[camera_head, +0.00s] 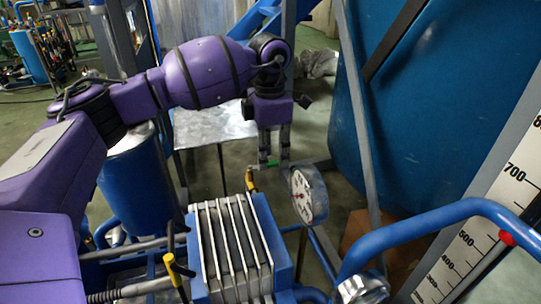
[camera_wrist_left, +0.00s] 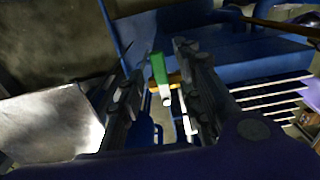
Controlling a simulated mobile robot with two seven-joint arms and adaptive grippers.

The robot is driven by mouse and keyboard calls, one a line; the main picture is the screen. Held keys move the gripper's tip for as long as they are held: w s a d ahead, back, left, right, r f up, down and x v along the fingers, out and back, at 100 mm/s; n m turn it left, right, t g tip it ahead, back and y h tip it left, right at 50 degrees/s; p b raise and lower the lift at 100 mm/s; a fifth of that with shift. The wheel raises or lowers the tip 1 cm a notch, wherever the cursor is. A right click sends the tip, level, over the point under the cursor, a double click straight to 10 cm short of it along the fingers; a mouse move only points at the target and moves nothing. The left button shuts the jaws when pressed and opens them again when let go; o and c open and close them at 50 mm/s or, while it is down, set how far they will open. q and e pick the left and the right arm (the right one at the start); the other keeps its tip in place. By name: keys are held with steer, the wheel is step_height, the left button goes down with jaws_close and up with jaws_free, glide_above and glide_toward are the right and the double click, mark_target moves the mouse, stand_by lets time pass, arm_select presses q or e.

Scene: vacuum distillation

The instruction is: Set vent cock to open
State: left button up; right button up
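The vent cock appears to be the small green handle (camera_head: 268,163) on a brass-yellow fitting (camera_head: 251,181), just left of the round dial gauge. My left gripper (camera_head: 275,160) points down over it from the purple arm. In the left wrist view the green handle (camera_wrist_left: 158,68) lies between the two dark fingers (camera_wrist_left: 160,95), with a visible gap on each side. The left gripper is open and holds nothing. A pale stub shows below the green part, and the fitting is partly hidden. My right gripper is not in view.
The dial gauge (camera_head: 308,195) stands close to the right of the left fingers. A blue finned unit (camera_head: 232,250) and a yellow-handled valve (camera_head: 178,268) are in front. A blue pipe (camera_head: 430,225) and a graduated scale (camera_head: 490,235) are at right. A large blue tank (camera_head: 440,110) stands behind.

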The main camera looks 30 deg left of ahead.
arm_select(q)
steer(key=shift+f, duration=0.7)
jaws_close()
